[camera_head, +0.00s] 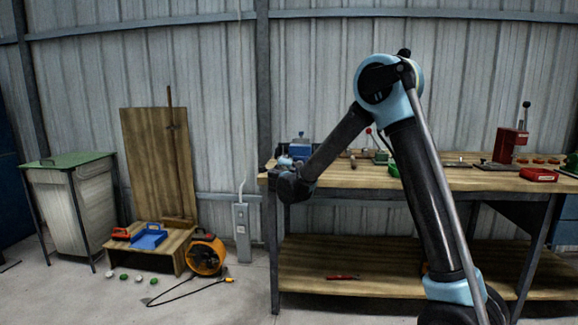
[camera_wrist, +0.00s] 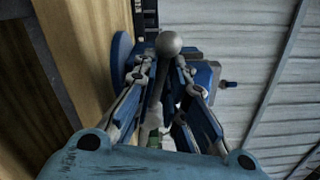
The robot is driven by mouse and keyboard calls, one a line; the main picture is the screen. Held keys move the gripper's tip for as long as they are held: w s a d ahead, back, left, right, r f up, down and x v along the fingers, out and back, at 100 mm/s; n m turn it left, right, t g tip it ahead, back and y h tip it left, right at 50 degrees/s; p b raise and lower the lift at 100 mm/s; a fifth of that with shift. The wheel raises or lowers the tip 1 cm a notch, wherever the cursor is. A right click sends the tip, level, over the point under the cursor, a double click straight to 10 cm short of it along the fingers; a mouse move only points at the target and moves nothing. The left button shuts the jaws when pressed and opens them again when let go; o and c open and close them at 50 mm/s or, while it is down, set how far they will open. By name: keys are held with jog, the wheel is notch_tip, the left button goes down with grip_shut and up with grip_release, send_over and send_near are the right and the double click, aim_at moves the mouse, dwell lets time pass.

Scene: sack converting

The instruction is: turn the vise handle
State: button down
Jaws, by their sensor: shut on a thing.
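The blue vise (camera_head: 301,147) stands at the left end of the wooden workbench (camera_head: 345,180). In the wrist view the blue vise (camera_wrist: 205,75) lies behind my fingers. The vise handle (camera_wrist: 157,88) is a grey bar with a ball end nearest the camera. My gripper (camera_wrist: 161,68) is shut on the handle, with one finger on each side of the bar. In the head view my gripper (camera_head: 284,163) is beside the bench's left end, and my wrist hides most of it. The lower end of the handle is partly hidden between the fingers.
A red-handled tool (camera_head: 374,140), a red press (camera_head: 510,140) and a red tray (camera_head: 539,175) are on the bench. An orange fan (camera_head: 205,255) and a green-topped cabinet (camera_head: 70,180) stand left. The corrugated wall (camera_wrist: 285,60) is close beside the vise.

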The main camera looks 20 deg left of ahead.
jog(key=c, duration=1.7)
grip_release()
jog(key=shift+w+a, duration=0.1)
jog(key=shift+a, duration=0.05)
jog(key=shift+o, duration=0.5)
jog(key=s+d, duration=0.2)
jog(key=s, duration=0.9)
jog(key=shift+s+d, duration=0.15)
jog(key=shift+s, duration=0.2)
jog(key=shift+f, duration=0.1)
